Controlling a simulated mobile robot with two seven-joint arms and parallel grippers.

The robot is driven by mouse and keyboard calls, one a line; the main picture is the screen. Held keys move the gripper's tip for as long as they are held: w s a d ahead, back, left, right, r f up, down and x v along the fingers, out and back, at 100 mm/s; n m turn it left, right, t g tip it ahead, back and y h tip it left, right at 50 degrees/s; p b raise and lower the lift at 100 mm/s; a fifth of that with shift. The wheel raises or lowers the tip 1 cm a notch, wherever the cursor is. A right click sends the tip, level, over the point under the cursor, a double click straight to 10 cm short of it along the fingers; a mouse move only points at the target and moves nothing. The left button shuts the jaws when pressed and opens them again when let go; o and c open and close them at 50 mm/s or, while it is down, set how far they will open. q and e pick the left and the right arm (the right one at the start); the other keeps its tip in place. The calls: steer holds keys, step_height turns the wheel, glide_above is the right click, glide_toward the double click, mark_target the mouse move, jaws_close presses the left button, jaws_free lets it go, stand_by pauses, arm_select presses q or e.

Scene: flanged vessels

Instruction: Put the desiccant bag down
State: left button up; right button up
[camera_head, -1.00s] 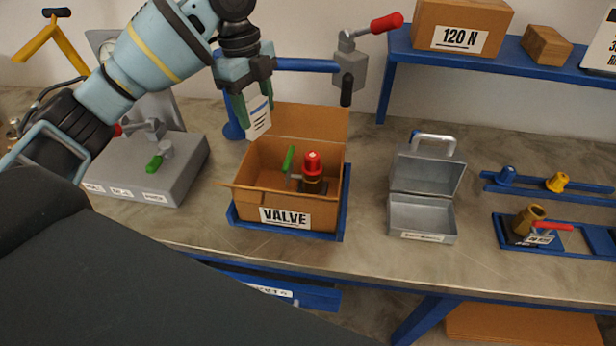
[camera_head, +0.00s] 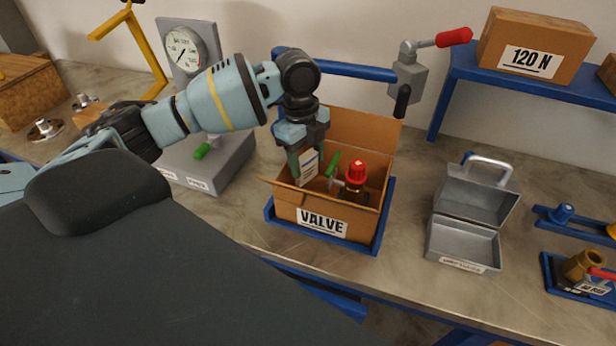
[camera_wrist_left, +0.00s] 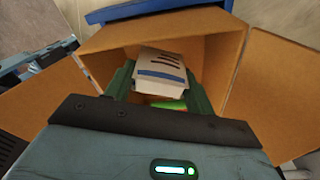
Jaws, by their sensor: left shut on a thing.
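The desiccant bag (camera_head: 309,166) is a small white packet with dark print and a blue stripe. My left gripper (camera_head: 306,172) is shut on it and points down into the open cardboard box labelled VALVE (camera_head: 322,222), at its left side. In the left wrist view the bag (camera_wrist_left: 160,68) sits between the green fingers, over the box opening. A valve with a red cap (camera_head: 355,175) and green lever stands in the box, right of the bag. I cannot tell whether the bag touches the box floor. My right gripper is not in view.
The box stands in a blue tray (camera_head: 378,238). An open grey metal case (camera_head: 464,243) stands to the right. A gauge stand (camera_head: 185,48) is behind my left arm. A blue shelf (camera_head: 540,88) and a red-handled clamp (camera_head: 408,75) are behind.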

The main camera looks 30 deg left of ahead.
mark_target(307, 178)
arm_select(q)
steer(key=shift+f, duration=3.05)
steer(key=shift+f, duration=0.2)
steer(key=o, duration=1)
steer(key=shift+r, duration=0.15)
steer(key=r, duration=0.4)
steer(key=a+r, duration=0.1)
steer(key=r, duration=0.7)
steer(key=shift+w+a, duration=0.1)
steer(key=shift+a, duration=0.1)
